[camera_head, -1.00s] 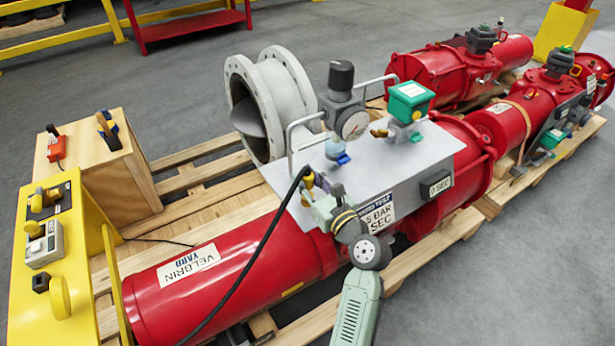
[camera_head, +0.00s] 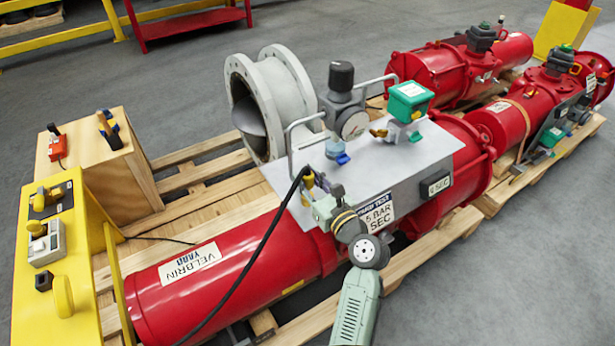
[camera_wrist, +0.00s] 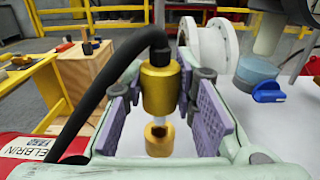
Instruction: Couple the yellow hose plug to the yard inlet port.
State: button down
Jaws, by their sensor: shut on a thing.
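My gripper (camera_wrist: 162,110) is shut on the yellow hose plug (camera_wrist: 160,88), with a purple-padded finger on each side. A black hose bends from the plug's top to the left. A pale nose points down from the plug toward a brass ring-shaped fitting (camera_wrist: 158,140), which looks like the yard inlet port. The nose lines up with the ring's opening; I cannot tell whether it has entered. In the head view my gripper (camera_head: 322,204) is at the grey panel's left end, with the plug (camera_head: 308,178) at its tip; the port is hidden there.
A metal guard rail (camera_head: 292,150), gauge (camera_head: 352,124) and blue-handled valve (camera_head: 336,148) stand close by on the grey panel (camera_head: 400,165). The red cylinder (camera_head: 220,275) lies below. A white flanged pipe (camera_head: 270,100) is behind. A yellow control stand (camera_head: 70,255) is at left.

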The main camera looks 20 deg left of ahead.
aim_at(308, 188)
jog(key=shift+f+b, duration=0.65)
jog(key=shift+f, duration=1.05)
jog(key=c, duration=1.2)
grip_release()
jog(key=v, duration=0.7)
jog(key=shift+s+d, duration=0.15)
jog(key=shift+d, duration=0.1)
